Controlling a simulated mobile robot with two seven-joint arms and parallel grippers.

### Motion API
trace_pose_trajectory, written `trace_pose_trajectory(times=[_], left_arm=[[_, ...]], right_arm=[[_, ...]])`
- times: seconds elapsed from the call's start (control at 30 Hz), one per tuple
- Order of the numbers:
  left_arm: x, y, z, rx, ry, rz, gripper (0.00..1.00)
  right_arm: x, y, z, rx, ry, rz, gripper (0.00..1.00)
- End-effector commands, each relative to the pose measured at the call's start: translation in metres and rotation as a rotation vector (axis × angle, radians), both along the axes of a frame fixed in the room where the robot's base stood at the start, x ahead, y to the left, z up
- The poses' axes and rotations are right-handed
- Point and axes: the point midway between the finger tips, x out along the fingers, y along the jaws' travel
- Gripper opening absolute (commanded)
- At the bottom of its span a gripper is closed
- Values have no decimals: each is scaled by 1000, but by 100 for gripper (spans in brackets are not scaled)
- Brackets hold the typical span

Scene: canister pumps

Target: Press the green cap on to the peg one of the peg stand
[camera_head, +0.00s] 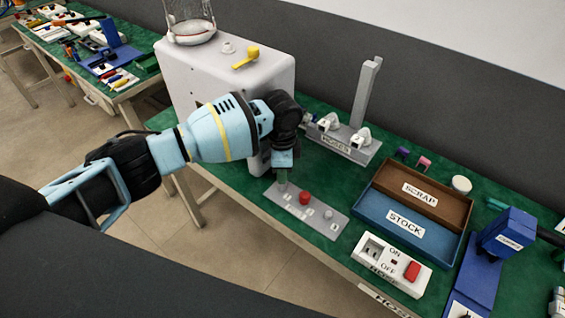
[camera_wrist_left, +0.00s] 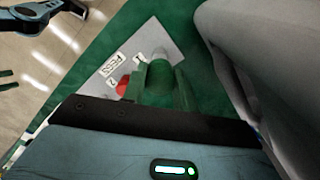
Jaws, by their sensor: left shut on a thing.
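The peg stand (camera_head: 328,233) is a flat grey plate on the green bench top, near its front edge. A red cap (camera_head: 305,198) sits at its middle and a bare grey peg (camera_head: 328,214) stands towards its right end. My left gripper (camera_head: 284,176) points down over the plate's left end, shut on the green cap (camera_wrist_left: 157,82). In the left wrist view the cap is between the two fingers, close to a pale peg (camera_wrist_left: 160,54). The cap is mostly hidden in the head view, and I cannot tell whether it touches the peg.
A large white machine (camera_head: 184,72) stands close beside my left gripper. Behind is a grey fixture (camera_head: 345,152) with a tall post. To the right are a blue STOCK tray (camera_head: 371,227), a brown SCRAP tray (camera_head: 450,220), an ON/OFF switch box (camera_head: 378,247) and a blue stand (camera_head: 479,266).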

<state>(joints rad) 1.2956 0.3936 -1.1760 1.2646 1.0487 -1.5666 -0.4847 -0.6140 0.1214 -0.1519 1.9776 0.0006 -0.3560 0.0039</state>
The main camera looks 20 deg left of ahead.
Motion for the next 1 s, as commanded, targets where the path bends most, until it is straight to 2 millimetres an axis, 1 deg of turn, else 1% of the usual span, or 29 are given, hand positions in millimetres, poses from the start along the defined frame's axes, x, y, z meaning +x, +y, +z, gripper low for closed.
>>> trace_pose_trajectory(times=[0.03, 0.1, 0.33, 1.0], left_arm=[[-1, 0, -7, 0, 3, 0, 8], [-1, 0, -12, -1, 3, 0, 8], [0, 0, -23, 0, 1, 0, 8], [0, 0, -25, 0, -1, 0, 8]], right_arm=[[-2, 1, -2, 2, 6, -2, 36], [-3, 2, -4, 4, 9, -5, 36], [-3, 4, -5, 10, 12, -12, 36], [-2, 1, -4, 3, 7, -1, 36]])
